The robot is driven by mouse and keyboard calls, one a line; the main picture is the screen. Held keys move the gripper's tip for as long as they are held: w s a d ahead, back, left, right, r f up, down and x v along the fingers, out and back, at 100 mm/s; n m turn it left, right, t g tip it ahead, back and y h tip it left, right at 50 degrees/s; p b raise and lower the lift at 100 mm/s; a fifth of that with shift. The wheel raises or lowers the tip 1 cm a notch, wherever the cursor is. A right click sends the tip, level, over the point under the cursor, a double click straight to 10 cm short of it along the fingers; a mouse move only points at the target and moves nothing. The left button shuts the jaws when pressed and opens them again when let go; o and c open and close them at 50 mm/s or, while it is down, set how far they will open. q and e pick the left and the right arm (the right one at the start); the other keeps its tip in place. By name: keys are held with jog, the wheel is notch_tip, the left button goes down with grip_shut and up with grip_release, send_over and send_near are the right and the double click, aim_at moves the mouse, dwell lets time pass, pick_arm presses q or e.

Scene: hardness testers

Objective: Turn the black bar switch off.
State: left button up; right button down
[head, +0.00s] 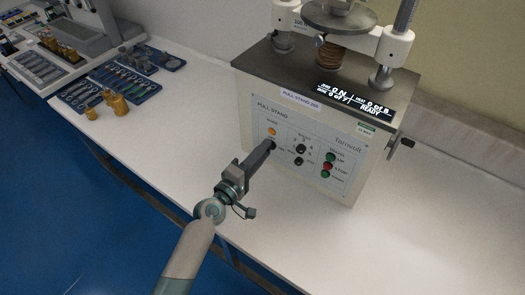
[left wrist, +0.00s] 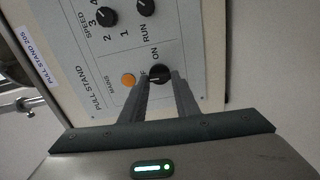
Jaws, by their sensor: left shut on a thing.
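The black bar switch (left wrist: 158,74) is on the front panel of the pull stand, beside the orange mains lamp (left wrist: 128,80). Its ON label shows in the left wrist view; the other label is partly hidden by a finger. My left gripper (head: 268,147) reaches the panel from the front, just below the orange lamp (head: 272,131). In the left wrist view its two fingers (left wrist: 161,80) stand on either side of the switch and are shut on it. In the head view the fingers hide most of the switch. My right gripper is not in view.
Other black knobs (head: 301,149) and green and red push buttons (head: 327,167) sit to the right on the panel. The pull stand (head: 252,88) stands on a white bench (head: 190,140). Brass weights (head: 118,104) and tool trays lie at left. The bench front is clear.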

pick_arm(q)
jog(key=shift+n, duration=0.5)
jog(key=o, duration=1)
jog(key=shift+o, duration=0.2)
jog(key=shift+s+a, duration=0.1)
jog(key=shift+s, duration=0.05)
jog(key=b+v, duration=0.3)
jog(key=v, duration=1.4)
jog(key=shift+b, duration=0.35)
jog(key=shift+a, duration=0.1)
